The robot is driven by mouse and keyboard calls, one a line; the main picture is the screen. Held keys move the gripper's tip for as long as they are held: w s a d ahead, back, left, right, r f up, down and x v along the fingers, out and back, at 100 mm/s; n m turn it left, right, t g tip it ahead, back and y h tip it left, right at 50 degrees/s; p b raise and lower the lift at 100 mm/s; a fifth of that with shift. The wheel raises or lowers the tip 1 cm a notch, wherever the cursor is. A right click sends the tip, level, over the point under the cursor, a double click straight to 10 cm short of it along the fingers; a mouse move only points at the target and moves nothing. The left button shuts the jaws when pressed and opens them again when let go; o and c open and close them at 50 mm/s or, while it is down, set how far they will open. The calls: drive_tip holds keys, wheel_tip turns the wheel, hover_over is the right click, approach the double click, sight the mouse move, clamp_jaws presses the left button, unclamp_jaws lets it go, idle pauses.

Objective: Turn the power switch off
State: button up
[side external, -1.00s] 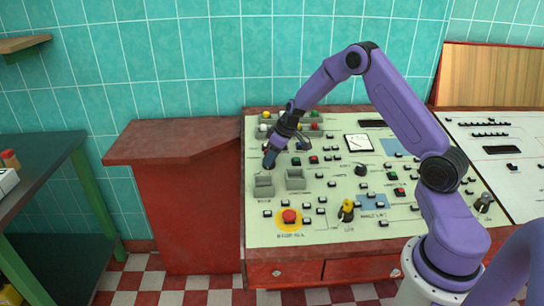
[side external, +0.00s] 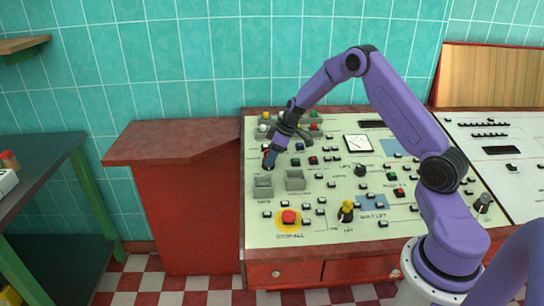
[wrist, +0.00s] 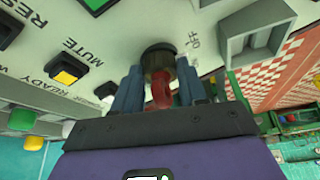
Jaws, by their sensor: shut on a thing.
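The power switch appears to be the red knob (wrist: 161,94) on a round black base (wrist: 157,56), with an "OFF" label beside it on the panel. My gripper (wrist: 158,82) is shut on this red knob, one finger on each side, in the wrist view. In the side external view my gripper (side external: 268,164) reaches down to the upper left of the sloped cream control panel (side external: 325,235). There my fingers hide most of the knob, and its exact angle cannot be told.
Two grey boxes (side external: 295,180) stand just in front of my gripper. Coloured buttons lie behind it. A red emergency button (side external: 289,216) and a yellow-black switch (side external: 346,210) sit nearer the front. A red cabinet (side external: 185,140) stands left of the panel.

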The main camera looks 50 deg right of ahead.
drive_tip(key=o, duration=1.1)
drive_tip(key=shift+c, duration=0.2)
drive_tip(key=v, duration=1.7)
drive_tip(key=shift+r, duration=0.2)
drive_tip(key=s+a+n+g, duration=0.2)
drive_tip(key=s+a, duration=0.6)
drive_tip(key=a, duration=0.3)
drive_tip(key=s+a+n+g, duration=0.1)
drive_tip(key=s+a, duration=0.7)
drive_tip(key=a, duration=0.3)
drive_tip(key=s+a+f+n+h, duration=0.1)
drive_tip(key=s+n, duration=0.2)
drive_tip(key=s, duration=1.6)
drive_tip(key=shift+s+f+n+g+h, duration=0.25)
drive_tip(key=shift+f+n+g+h, duration=0.05)
drive_tip(key=shift+g+h, duration=0.1)
